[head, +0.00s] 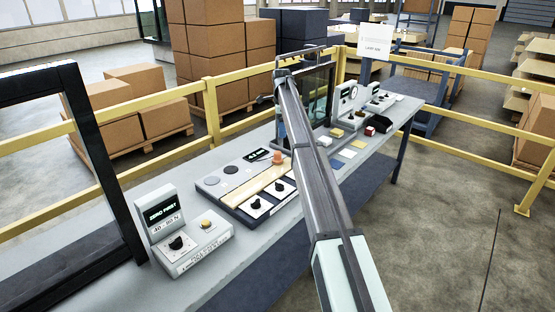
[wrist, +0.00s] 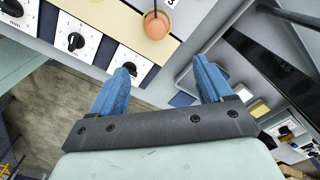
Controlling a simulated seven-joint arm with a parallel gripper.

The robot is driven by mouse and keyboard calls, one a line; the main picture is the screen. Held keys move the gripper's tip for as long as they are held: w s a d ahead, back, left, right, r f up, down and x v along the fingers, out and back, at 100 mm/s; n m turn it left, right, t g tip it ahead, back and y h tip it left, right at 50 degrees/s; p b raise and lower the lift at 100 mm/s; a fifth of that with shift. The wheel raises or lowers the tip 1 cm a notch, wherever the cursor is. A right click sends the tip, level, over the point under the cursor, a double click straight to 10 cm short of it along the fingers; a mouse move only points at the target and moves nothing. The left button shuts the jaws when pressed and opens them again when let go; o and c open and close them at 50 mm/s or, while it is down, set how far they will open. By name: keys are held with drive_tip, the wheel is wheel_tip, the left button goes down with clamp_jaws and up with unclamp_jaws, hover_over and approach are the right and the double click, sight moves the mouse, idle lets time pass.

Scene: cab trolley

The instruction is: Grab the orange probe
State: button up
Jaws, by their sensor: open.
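In the head view my arm crosses the bench and the fingers cannot be made out clearly.
The panel (head: 232,200) carries round discs and black knobs. A "zero first" meter box (head: 188,235) stands at the bench's near left. A dark upright frame (head: 318,95) stands behind the probe. Small coloured blocks and trays lie to the right. A yellow rail (head: 225,83) runs behind the bench.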

sight(277, 152)
drive_tip(key=f, duration=0.5)
drive_tip(key=a+f, duration=0.1)
drive_tip(key=f, duration=0.2)
drive_tip(key=shift+s+a+f, duration=0.1)
drive_tip(key=shift+a+f, duration=0.15)
drive_tip(key=shift+f, duration=1.15)
drive_tip(key=shift+a+f, duration=0.2)
drive_tip(key=shift+f, duration=1.15)
drive_tip(key=shift+r, duration=0.1)
drive_tip(key=c, duration=1.3)
